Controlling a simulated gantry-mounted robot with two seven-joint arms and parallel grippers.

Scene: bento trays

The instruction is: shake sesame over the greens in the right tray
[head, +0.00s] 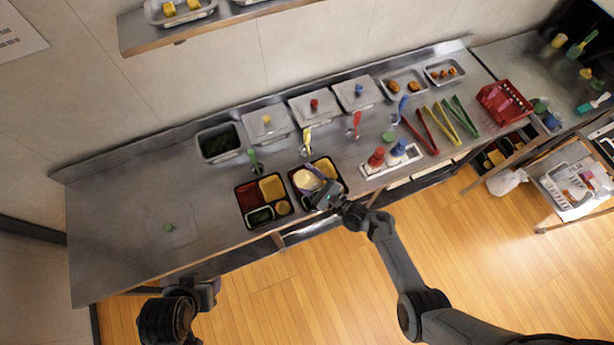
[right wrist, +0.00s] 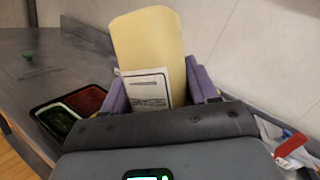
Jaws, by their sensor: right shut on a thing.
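My right gripper (head: 320,184) is over the right tray (head: 342,177) in the head view. Its purple fingers are shut on a pale yellow shaker (head: 306,180), which also shows between the fingers in the right wrist view (right wrist: 150,38), with a white printed label. The shaker and gripper cover most of the right tray, so its greens cannot be made out. The left tray (head: 240,205) stands just to the left, with red, yellow, green and orange fillings. My left gripper (head: 208,290) is at the counter's front edge, lower left; its fingers are unclear.
A white holder (head: 366,171) with red-topped and blue-topped shakers stands right of the trays. Lidded steel pans (head: 267,123) line the back. Coloured tongs (head: 444,125) and a red basket (head: 503,102) lie farther right. The counter's left part (head: 115,225) is mostly clear.

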